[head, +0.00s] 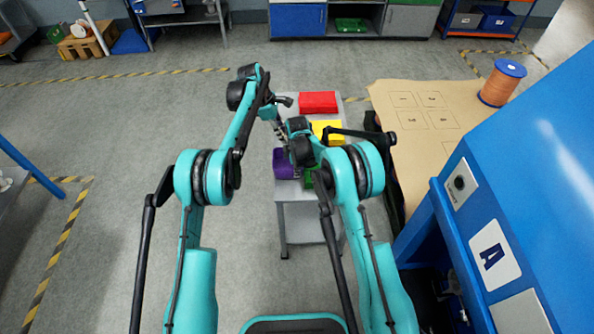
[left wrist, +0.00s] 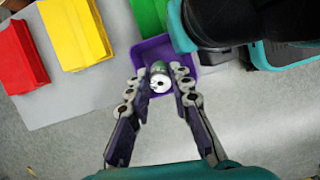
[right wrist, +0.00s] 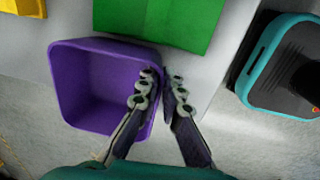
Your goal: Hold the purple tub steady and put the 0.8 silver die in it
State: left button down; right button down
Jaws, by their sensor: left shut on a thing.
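The purple tub (head: 283,165) stands upright at the near left of the small grey table. It fills the left of the right wrist view (right wrist: 88,85), and its visible inside is empty. My left gripper (head: 281,138) is shut on a small silver die (left wrist: 160,82), which it holds over the tub, as the left wrist view shows (left wrist: 160,80). The die's size marking cannot be read. My right gripper (right wrist: 160,85) straddles the tub's right wall, one finger inside and one outside, and looks closed on it. In the head view its tips are hidden behind my arm.
A red bin (head: 318,102), a yellow bin (head: 326,128) and a green bin (right wrist: 160,22) share the grey table. A brown board-topped table (head: 420,125) and a blue cabinet (head: 530,190) stand to the right.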

pick_arm(q)
jog(key=shift+f, duration=5.9)
jog(key=c, duration=1.3)
grip_release()
jog(key=v, duration=1.2)
